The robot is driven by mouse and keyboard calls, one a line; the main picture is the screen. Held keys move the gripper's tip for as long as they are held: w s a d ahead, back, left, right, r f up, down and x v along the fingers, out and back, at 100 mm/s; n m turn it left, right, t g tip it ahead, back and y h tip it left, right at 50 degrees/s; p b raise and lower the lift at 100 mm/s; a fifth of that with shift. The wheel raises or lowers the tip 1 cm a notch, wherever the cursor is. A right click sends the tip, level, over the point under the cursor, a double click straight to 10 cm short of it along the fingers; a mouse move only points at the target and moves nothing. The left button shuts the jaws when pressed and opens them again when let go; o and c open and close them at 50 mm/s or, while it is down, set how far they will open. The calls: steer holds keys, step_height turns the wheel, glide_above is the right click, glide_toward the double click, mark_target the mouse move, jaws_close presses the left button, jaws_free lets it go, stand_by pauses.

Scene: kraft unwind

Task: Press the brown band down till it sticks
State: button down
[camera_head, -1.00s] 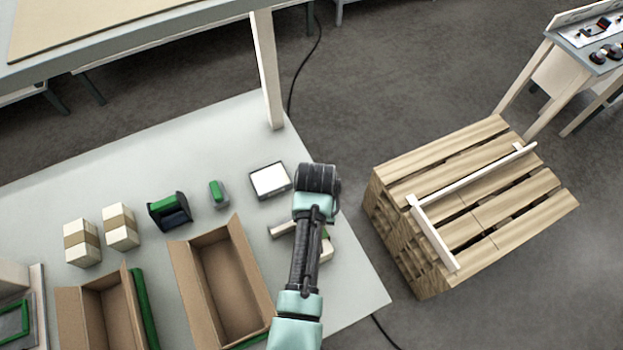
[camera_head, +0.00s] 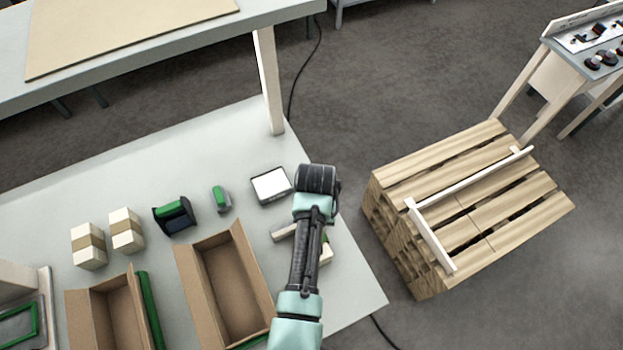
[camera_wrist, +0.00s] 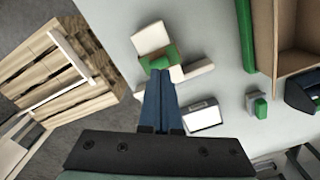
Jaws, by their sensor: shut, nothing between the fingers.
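My gripper (camera_wrist: 160,74) shows in the wrist view with its two blue fingers together and nothing between them. Its tips point at a green piece (camera_wrist: 172,52) among cream blocks (camera_wrist: 152,38) on the grey table; contact cannot be told. In the head view my arm hides the fingers and most of these blocks. Brown bands (camera_head: 89,246) (camera_head: 127,233) wrap two cream boxes (camera_head: 88,260) (camera_head: 125,219) standing upright at the table's left. These boxes are well apart from my gripper.
Two open cardboard boxes (camera_head: 236,282) (camera_head: 100,310) stand at the table's front. A green-and-black dispenser (camera_head: 175,215), a small green-grey item (camera_head: 221,199) and a white-topped device (camera_head: 271,185) lie behind them. A wooden pallet stack (camera_head: 405,237) stands right of the table.

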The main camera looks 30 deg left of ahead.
steer(key=shift+r+p, duration=1.8)
steer(key=shift+r, duration=0.3)
steer(key=shift+f, duration=0.1)
steer(key=w+r+m+t+y+b, duration=0.15)
steer(key=w+r+t+b, duration=0.6)
steer(key=w+r, duration=0.9)
steer(key=w+d+r+t+b, duration=0.15)
steer(key=r+t, duration=0.25)
steer(key=r, duration=0.5)
steer(key=w+d+r+t+b, duration=0.1)
steer(key=w+d+r+t, duration=0.2)
steer(key=r, duration=0.6)
steer(key=s+d+r+m+t+b, duration=0.1)
steer(key=s+d+r+t, duration=0.3)
steer(key=s+r, duration=0.6)
steer(key=s+d+r+m+t+h+b, duration=0.1)
steer(key=s+d+r+t+b, duration=0.3)
steer(key=s+r+t, duration=0.5)
step_height(320, 180, up, 6)
steer(key=shift+s+r+m, duration=0.15)
steer(key=shift+s+m, duration=0.3)
steer(key=shift+s, duration=0.5)
